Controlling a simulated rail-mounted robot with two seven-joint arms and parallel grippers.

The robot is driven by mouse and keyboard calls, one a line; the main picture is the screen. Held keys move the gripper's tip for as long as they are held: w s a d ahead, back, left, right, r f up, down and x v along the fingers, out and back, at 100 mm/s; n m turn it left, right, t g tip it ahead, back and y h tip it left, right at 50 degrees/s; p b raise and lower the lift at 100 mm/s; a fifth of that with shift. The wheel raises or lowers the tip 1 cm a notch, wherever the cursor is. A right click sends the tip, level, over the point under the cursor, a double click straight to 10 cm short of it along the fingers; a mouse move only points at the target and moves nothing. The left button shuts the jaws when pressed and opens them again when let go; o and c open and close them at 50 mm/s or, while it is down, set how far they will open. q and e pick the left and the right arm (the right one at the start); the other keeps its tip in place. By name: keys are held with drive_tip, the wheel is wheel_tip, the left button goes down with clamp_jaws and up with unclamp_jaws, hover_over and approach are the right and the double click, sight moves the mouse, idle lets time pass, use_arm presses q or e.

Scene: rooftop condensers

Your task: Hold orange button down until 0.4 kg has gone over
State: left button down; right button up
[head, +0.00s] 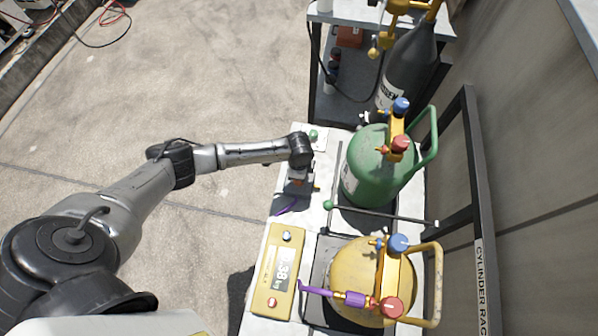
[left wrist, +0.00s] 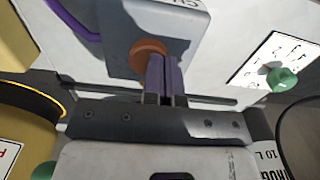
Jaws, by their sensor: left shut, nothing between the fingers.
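The orange button (left wrist: 148,55) sits on the face of a small grey box (left wrist: 185,22) in the left wrist view. My left gripper (left wrist: 164,62) is shut and empty, its fingertips against or just over the button's right edge. I cannot tell how far the button is pressed. In the head view my left gripper hangs over the grey box (head: 300,182), and my wrist hides most of the button. The yellow scale display unit (head: 261,285) lies at the front; its screen (head: 282,270) appears to read 0.38 kg. My right gripper is not in view.
A green cylinder (head: 362,175) and a yellow cylinder (head: 350,262) stand right of the box, with valves and a purple hose (head: 318,291). A dark cylinder (head: 405,70) stands behind. Open floor lies left.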

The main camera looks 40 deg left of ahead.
use_arm(q)
drive_tip(key=shift+s+a+f, duration=0.1)
drive_tip(key=shift+s+f, duration=0.15)
drive_tip(key=shift+f, duration=0.05)
wheel_tip(320, 180, up, 6)
drive_tip(key=p, duration=0.6)
drive_tip(key=shift+w+f, duration=0.15)
wheel_tip(320, 180, up, 9)
drive_tip(key=p, duration=0.3)
drive_tip(key=shift+w, duration=0.1)
